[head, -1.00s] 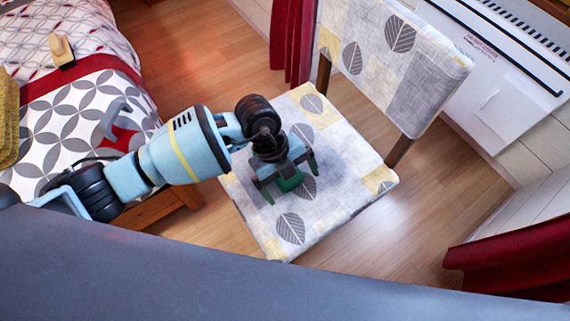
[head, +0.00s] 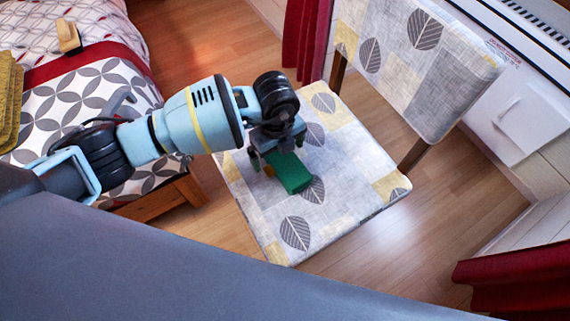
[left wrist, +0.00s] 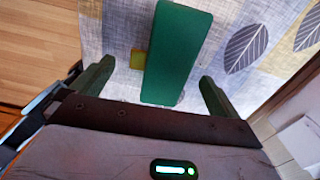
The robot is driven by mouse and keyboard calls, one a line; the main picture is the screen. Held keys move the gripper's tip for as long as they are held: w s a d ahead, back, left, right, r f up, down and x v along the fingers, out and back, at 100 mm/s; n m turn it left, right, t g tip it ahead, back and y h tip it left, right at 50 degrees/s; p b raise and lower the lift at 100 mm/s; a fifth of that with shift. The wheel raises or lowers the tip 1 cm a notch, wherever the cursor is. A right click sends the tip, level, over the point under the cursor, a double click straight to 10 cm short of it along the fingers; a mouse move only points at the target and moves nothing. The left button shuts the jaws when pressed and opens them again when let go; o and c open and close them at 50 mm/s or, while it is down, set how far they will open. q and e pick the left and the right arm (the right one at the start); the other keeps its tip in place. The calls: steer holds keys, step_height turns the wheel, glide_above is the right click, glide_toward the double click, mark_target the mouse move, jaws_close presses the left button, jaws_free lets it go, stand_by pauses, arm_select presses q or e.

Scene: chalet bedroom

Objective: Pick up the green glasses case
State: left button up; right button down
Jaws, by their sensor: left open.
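The green glasses case (head: 291,174) is an elongated green box on the seat of the patterned chair (head: 330,195). It also shows in the left wrist view (left wrist: 177,52), with its near end between the two fingers but short of the palm. My left gripper (head: 275,160) is above the seat over the case's far end in the head view. In the left wrist view its two green fingers (left wrist: 155,92) stand open, one on each side, with gaps to the case. Part of the case is hidden under the gripper in the head view. My right gripper is not in view.
A small yellow-green thing (left wrist: 138,59) shows beside the case; I cannot tell whether it is separate or part of the print. The chair's backrest (head: 425,60) rises behind the seat. A bed (head: 75,110) stands at left. Red curtains (head: 515,258) hang at lower right.

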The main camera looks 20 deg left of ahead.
mark_target(281, 162)
arm_select(q)
steer(key=f, duration=0.1)
steer(key=f+b, duration=0.1)
steer(key=f, duration=0.2)
steer(key=shift+s+d+f+b, duration=0.1)
steer(key=shift+d+f+b, duration=0.05)
steer(key=shift+d+b, duration=0.2)
steer(key=shift+f, duration=0.4)
steer(key=shift+r, duration=0.1)
steer(key=c, duration=1)
